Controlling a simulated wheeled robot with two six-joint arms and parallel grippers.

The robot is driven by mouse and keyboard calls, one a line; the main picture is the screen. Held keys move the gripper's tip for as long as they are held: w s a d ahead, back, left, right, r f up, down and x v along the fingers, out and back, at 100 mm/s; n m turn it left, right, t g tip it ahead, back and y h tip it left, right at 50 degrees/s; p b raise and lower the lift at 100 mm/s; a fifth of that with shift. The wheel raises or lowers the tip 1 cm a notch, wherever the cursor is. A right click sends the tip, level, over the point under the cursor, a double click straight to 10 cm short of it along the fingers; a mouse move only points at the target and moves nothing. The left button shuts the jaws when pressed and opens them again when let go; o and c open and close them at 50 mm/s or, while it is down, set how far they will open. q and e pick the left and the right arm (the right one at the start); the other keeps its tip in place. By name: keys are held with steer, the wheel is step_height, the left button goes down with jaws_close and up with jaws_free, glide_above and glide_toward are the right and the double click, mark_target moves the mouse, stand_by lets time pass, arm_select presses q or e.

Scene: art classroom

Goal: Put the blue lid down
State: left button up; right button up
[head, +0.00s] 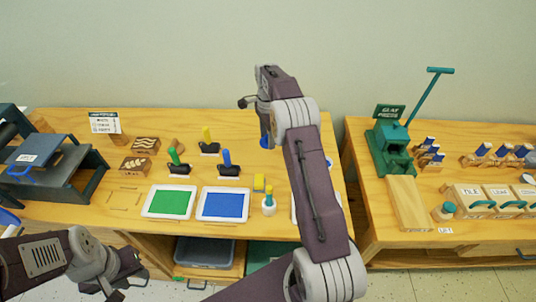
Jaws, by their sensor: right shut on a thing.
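My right arm reaches across the middle of the head view to the back of the wooden table. My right gripper (266,136) points down there, largely hidden by its own wrist. It is shut on the blue lid (265,143), of which only a small blue part shows at its tips. I cannot tell whether the lid touches the table. My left gripper (125,281) is low at the left, in front of the table and away from the lid. Whether its jaws are open or shut is unclear.
The wooden table (92,207) holds a green pad (172,201), a blue pad (222,204), stamps and carved blocks. A small white bottle (269,204) stands left of my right forearm. A second table (380,221) with a green press (389,148) is at the right, across a gap.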

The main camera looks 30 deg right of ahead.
mark_target(268, 161)
steer(key=f, duration=0.1)
steer(key=s+f, duration=0.1)
steer(key=shift+s+a+f, duration=0.1)
steer(key=shift+a+f, duration=0.2)
steer(key=shift+f, duration=0.05)
steer(key=f, duration=0.3)
steer(key=shift+w+d, duration=0.15)
steer(key=shift+w, duration=0.2)
steer(key=shift+w+f, duration=0.1)
steer(key=shift+f, duration=0.15)
steer(key=f, duration=0.3)
steer(key=shift+s+f+b, duration=0.2)
steer(key=shift+b, duration=0.1)
steer(key=shift+w+f, duration=0.1)
steer(key=shift+f, duration=0.05)
steer(key=o, duration=1.3)
step_height(268, 161, up, 12)
steer(key=shift+r+p, duration=0.2)
steer(key=shift+p, duration=0.25)
